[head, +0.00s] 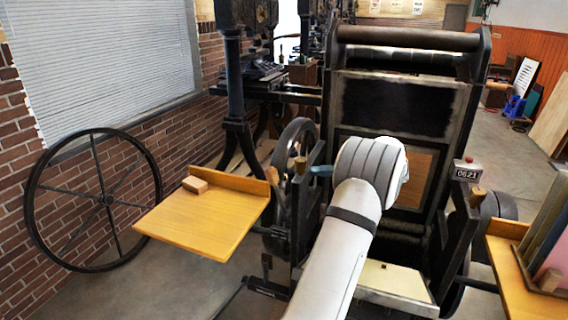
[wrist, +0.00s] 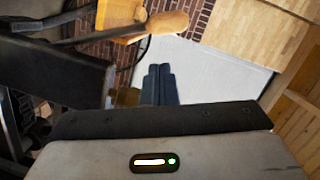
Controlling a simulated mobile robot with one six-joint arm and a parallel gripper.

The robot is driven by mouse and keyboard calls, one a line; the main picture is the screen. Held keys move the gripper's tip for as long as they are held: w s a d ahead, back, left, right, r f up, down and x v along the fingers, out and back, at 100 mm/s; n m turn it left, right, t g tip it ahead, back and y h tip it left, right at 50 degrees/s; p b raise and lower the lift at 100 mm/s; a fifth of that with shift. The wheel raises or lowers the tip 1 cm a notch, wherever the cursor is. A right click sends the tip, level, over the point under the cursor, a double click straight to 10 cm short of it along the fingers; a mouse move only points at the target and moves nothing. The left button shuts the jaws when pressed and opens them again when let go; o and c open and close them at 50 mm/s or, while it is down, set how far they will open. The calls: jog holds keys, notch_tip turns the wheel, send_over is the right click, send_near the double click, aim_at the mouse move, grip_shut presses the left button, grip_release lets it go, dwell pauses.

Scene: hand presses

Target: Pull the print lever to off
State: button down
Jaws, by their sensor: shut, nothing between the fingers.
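A dark lever with a turned wooden handle (head: 300,165) stands at the left side of the near press, just left of my gripper (head: 321,171). I take it to be the print lever, though no label shows. My white arm reaches up from the bottom middle and hides part of the press. In the wrist view my gripper (wrist: 158,85) shows dark blue fingers together with nothing between them. A wooden handle (wrist: 167,22) on a dark rod lies beyond the fingertips there, apart from them in the picture. Contact cannot be told in the head view.
A wooden side table (head: 205,222) with a small block (head: 194,185) juts out left of the press. The dark press frame (head: 400,110) stands ahead, with a counter (head: 466,171) reading 0623 at right. Another wooden handle (head: 477,196) is below it. A large spoked wheel (head: 108,200) stands by the brick wall.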

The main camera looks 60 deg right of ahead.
jog(key=w+a+t+h+p, duration=0.1)
jog(key=w+a+p, duration=0.2)
jog(key=w, duration=0.5)
jog(key=shift+w+a, duration=0.4)
jog(key=shift+a, duration=0.35)
